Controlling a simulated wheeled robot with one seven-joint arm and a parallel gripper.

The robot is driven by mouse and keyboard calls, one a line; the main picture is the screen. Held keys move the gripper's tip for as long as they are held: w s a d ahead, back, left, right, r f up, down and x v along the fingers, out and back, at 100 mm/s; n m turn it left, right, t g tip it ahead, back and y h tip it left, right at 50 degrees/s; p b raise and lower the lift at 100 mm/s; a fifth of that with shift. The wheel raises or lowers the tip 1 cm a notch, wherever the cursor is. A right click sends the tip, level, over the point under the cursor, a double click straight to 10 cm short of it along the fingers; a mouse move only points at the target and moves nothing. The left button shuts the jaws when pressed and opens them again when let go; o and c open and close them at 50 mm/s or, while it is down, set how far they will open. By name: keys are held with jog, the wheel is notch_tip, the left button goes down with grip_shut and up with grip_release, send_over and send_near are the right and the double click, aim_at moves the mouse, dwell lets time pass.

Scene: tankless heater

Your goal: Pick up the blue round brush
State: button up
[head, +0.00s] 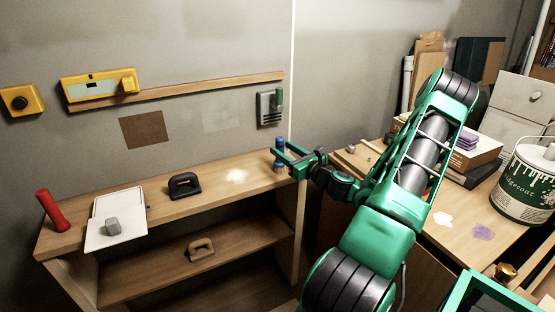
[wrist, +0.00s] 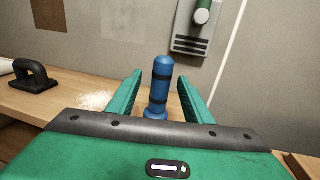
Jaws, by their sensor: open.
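The blue round brush (wrist: 161,85) stands upright on the wooden shelf top, with dark bands around its blue handle. In the head view the brush (head: 280,144) is at the right end of the shelf unit, partly hidden by my gripper. My gripper (head: 279,157) is open at the brush. In the wrist view my gripper (wrist: 162,92) has one green finger on each side of the brush, with a visible gap on both sides. The lower end of the brush is partly hidden behind the gripper body.
On the shelf top (head: 225,190) are a black handle (head: 184,185), a white powder patch (head: 236,175), a white board (head: 115,220) and a red cylinder (head: 52,211). A grey wall box (head: 268,109) hangs behind the brush. A paint can (head: 525,185) stands on the right-hand table.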

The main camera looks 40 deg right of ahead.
jog(key=w, duration=0.7)
jog(key=shift+d, duration=0.35)
jog(key=shift+r, duration=0.1)
grip_shut()
